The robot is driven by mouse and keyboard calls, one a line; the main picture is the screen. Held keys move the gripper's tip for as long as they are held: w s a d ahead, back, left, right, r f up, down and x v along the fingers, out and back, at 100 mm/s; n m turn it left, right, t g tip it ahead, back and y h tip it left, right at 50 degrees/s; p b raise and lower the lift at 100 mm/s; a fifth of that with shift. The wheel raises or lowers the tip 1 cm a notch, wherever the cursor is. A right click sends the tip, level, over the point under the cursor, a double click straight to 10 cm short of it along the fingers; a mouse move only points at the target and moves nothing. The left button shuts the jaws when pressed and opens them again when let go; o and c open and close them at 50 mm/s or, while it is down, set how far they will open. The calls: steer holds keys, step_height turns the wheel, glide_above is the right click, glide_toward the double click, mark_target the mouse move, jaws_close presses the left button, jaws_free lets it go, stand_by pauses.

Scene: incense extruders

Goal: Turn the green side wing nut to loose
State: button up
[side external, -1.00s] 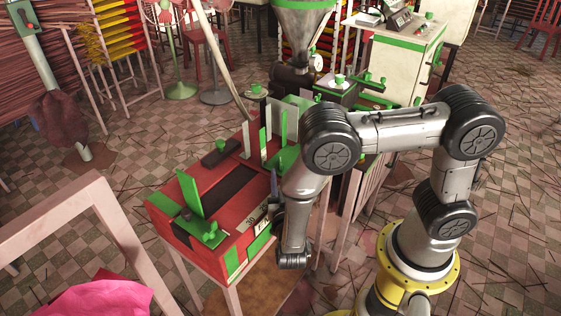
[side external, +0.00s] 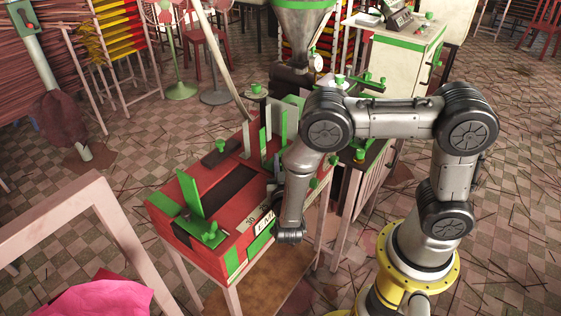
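The red machine box (side external: 185,243) stands on a light-legged table. A green wing-nut-like part (side external: 211,232) lies on its near top end. Small green knobs (side external: 314,183) show on the right side, beside my arm. I cannot tell which green part is the side wing nut; it may be hidden behind my arm. My arm's last links hang down along the right side of the red box. My gripper's fingers cannot be made out clearly; they are small and dark against the box, so their opening and any contact are unclear.
Upright green and white plates (side external: 275,130) stand at the box's far end. A metal funnel (side external: 303,30) is behind them. A pale frame with pink cloth (side external: 95,300) is at the lower left. A green-topped cabinet (side external: 400,65) stands at the back right.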

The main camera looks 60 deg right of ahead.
jaws_close()
steer(key=shift+n+t+y, duration=0.3)
steer(key=n+t+y, duration=0.3)
steer(key=y, duration=0.1)
steer(key=shift+s+d, duration=0.1)
steer(key=n+t+y, duration=0.1)
steer(key=n+y, duration=0.2)
steer(key=y, duration=0.1)
steer(key=n+t+y, duration=0.1)
steer(key=n+y, duration=0.2)
steer(key=y, duration=0.1)
steer(key=shift+d+t+y, duration=0.15)
steer(key=shift+t+y, duration=0.15)
steer(key=shift+t, duration=0.1)
steer(key=n+y, duration=0.2)
steer(key=y, duration=0.1)
steer(key=n+g+y, duration=0.1)
steer(key=n+y, duration=0.1)
steer(key=y, duration=0.2)
steer(key=shift+n, duration=0.4)
steer(key=n+g+y, duration=0.1)
steer(key=n+y, duration=0.1)
steer(key=n+g+y, duration=0.2)
steer(key=y, duration=0.1)
steer(key=shift+a+g+y, duration=0.2)
steer(key=shift+g+y, duration=0.1)
steer(key=shift+y, duration=0.3)
